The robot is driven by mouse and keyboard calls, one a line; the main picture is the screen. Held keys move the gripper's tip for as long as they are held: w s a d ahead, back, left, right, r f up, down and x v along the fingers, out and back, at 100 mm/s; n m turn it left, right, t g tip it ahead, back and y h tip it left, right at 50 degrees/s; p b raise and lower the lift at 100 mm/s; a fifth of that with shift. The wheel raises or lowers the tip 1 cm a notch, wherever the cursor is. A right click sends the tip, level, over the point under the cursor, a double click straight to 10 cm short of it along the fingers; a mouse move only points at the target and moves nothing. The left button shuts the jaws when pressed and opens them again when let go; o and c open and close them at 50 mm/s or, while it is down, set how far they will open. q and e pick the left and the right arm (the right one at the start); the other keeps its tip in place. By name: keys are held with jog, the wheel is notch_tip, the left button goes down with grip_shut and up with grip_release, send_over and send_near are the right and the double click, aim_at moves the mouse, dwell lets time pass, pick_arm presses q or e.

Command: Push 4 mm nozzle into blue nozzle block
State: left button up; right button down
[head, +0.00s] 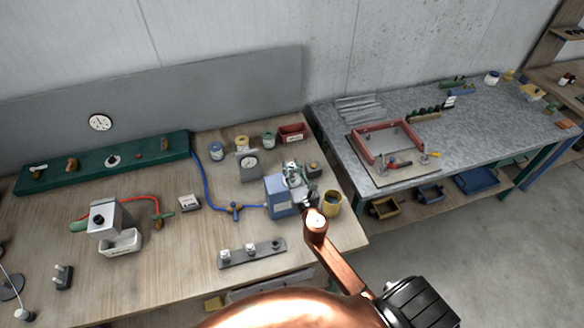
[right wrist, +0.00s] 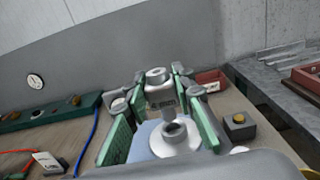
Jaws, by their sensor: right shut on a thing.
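The blue nozzle block (head: 280,197) stands near the right end of the wooden bench, and its pale blue side (right wrist: 143,142) shows in the right wrist view. A round metal socket (right wrist: 175,140) with a dark hole sits on its top. My right gripper (head: 297,176) is at the block. In the right wrist view its green-padded fingers (right wrist: 160,84) are shut on the grey 4 mm nozzle (right wrist: 162,98), marked "4 mm". The nozzle looks upright, and its lower end appears at or just above the socket; I cannot tell whether it touches. My left gripper is not in view.
A grey rack (head: 252,253) with several small fittings lies in front of the block. A blue hose (head: 205,190) runs to the block. A red bin (head: 292,133) is behind.

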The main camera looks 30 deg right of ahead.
aim_at(292, 174)
jog(key=shift+f+b, duration=1.55)
jog(key=shift+f, duration=0.1)
jog(key=c, duration=1.5)
grip_release()
jog(key=shift+c, duration=0.2)
jog(key=shift+s, duration=0.15)
jog(key=v, duration=1.1)
jog(key=shift+s, duration=0.35)
